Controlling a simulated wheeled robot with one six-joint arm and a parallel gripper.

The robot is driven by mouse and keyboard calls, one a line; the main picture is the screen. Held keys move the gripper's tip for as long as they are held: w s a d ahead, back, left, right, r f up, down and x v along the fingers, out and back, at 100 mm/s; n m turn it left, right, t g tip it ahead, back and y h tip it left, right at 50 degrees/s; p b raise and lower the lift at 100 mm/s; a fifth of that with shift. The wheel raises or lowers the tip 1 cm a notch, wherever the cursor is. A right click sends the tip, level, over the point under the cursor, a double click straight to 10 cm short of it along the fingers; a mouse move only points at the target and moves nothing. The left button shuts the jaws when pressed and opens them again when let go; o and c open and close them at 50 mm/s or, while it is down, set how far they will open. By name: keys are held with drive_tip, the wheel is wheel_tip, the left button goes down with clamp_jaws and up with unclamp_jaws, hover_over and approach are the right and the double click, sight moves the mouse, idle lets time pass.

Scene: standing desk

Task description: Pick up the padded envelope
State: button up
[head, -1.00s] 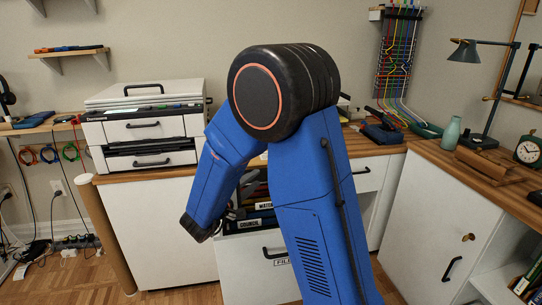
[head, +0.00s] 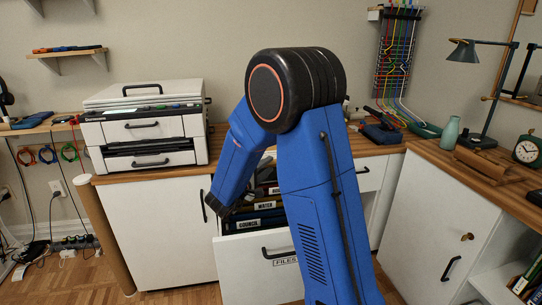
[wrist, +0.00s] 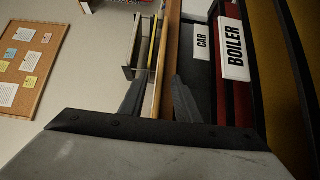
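I cannot pick out the padded envelope with certainty in either view. An open file drawer (head: 238,250) holds several dark folders (head: 262,222) with white labels, including "WATER" and "COUNCIL". In the wrist view, folders labelled "CAR" (wrist: 201,44) and "BOILER" (wrist: 235,48) stand to the right of my fingers. Flat ochre surfaces (wrist: 268,35) lie farther right; I cannot tell what they are. My gripper (wrist: 158,98) is open, its fingers apart with nothing visibly held. In the head view, its tip is over the drawer and partly hidden by my wrist.
A wooden desktop edge (wrist: 172,50) runs behind the fingers in the wrist view. A desk lamp (head: 484,90), a green vase (head: 451,133) and a clock (head: 526,150) stand at right. A corkboard (wrist: 33,57) hangs on the wall.

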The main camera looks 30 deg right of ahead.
drive_tip(key=shift+w+d, duration=0.3)
drive_tip(key=shift+d, duration=0.2)
drive_tip(key=shift+c, duration=0.3)
clamp_jaws()
drive_tip(key=shift+r, duration=0.1)
